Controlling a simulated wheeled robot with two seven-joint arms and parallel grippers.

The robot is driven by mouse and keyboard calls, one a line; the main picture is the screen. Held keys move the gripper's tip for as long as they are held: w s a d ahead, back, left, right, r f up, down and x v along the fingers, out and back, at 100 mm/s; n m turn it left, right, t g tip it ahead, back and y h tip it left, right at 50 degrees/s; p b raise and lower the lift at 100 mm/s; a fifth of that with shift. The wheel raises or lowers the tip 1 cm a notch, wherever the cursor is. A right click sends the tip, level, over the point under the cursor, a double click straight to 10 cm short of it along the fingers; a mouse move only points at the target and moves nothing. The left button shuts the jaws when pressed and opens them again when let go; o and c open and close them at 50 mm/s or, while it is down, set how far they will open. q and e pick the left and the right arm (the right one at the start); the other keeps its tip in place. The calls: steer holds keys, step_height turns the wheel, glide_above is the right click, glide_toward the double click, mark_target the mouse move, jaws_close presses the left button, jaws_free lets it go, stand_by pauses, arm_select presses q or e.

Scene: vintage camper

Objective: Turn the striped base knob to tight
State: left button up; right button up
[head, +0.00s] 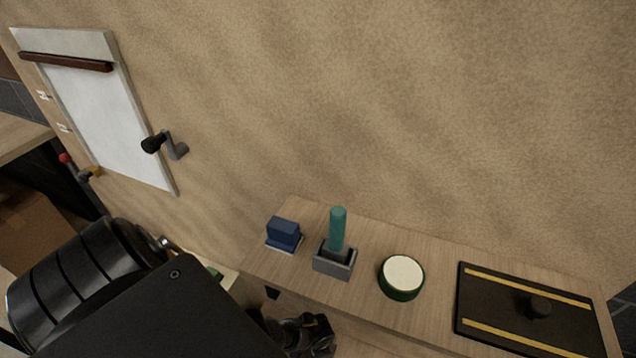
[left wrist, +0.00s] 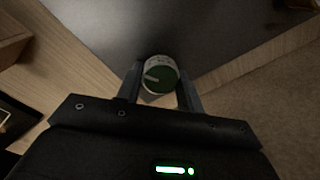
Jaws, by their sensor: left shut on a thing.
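In the left wrist view a round knob (left wrist: 160,75) has a green face with a white pointer mark toward the picture's left and a pale rim with small dark marks. The two fingers of my left gripper (left wrist: 160,92) are shut on the knob, one on each side. In the head view my black left arm covers the lower left and hides the fingers. A small green bit shows past its edge, and I cannot tell whether it is the knob. No stripes on a base are clear. My right gripper is not clearly seen.
In the head view a wooden shelf carries a blue block (head: 284,233), a grey holder (head: 335,264) with a teal handle (head: 337,229), a green-rimmed white disc (head: 402,275) and a black panel (head: 500,325) with yellow strips. A crank (head: 166,145) juts from the wall beside a white panel (head: 95,110).

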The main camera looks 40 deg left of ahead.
arm_select(q)
steer(key=shift+w, duration=0.1)
steer(key=o, duration=1)
step_height(320, 180, up, 11)
steer(key=p, duration=0.6)
steer(key=shift+d, duration=0.3)
arm_select(e)
step_height(320, 180, up, 6)
steer(key=a, duration=0.2)
steer(key=shift+s, duration=0.35)
arm_select(q)
steer(key=shift+s+f, duration=0.1)
steer(key=shift+s, duration=0.1)
